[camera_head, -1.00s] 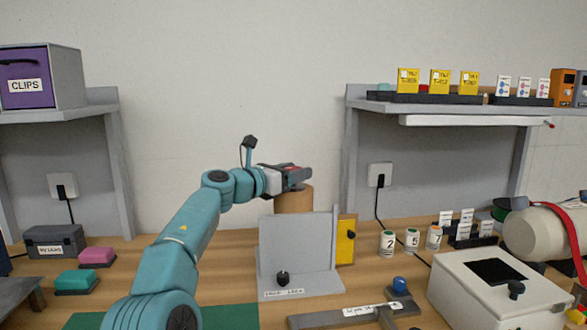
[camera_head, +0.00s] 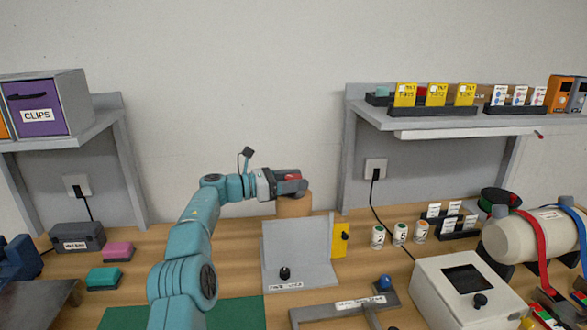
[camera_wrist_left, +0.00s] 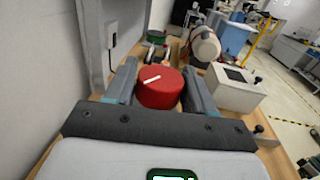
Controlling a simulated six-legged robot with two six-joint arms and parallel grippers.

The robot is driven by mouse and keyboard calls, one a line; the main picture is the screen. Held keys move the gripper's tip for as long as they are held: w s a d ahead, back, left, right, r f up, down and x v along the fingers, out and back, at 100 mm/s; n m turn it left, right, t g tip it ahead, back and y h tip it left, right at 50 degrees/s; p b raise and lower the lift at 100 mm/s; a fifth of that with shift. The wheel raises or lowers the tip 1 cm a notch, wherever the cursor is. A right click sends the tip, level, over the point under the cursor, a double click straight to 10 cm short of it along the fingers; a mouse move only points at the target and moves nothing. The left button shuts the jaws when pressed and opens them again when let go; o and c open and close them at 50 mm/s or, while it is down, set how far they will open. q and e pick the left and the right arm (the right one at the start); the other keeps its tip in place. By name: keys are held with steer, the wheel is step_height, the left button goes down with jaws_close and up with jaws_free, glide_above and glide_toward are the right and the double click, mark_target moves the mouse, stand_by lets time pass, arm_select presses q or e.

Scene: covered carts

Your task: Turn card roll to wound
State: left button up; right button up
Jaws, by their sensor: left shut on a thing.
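A tan cylinder (camera_head: 294,206), likely the card roll, stands on the table behind a grey upright panel. A red round knob (camera_wrist_left: 160,88) with a white line across its top shows in the left wrist view. A bit of its red also shows in the head view. My left gripper (camera_head: 293,186) is over the top of the cylinder. In the left wrist view its two fingers (camera_wrist_left: 156,86) are on either side of the red knob, shut on it. The white line lies slightly tilted. The panel hides the cylinder's lower part. My right gripper is not in view.
The grey panel (camera_head: 297,250) with a black knob stands before the cylinder, with a yellow plate (camera_head: 341,240) beside it. Labelled white cups (camera_head: 400,234) and a white box (camera_head: 462,295) are to the right. A green mat (camera_head: 235,313) lies in front.

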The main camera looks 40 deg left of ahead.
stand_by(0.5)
arm_select(q)
steer(key=o, duration=0.9)
steer(key=shift+o, duration=0.2)
steer(key=b+v, duration=0.2)
steer(key=v, duration=1.4)
steer(key=shift+b, duration=0.35)
steer(key=shift+s+a, duration=0.1)
steer(key=shift+a, duration=0.05)
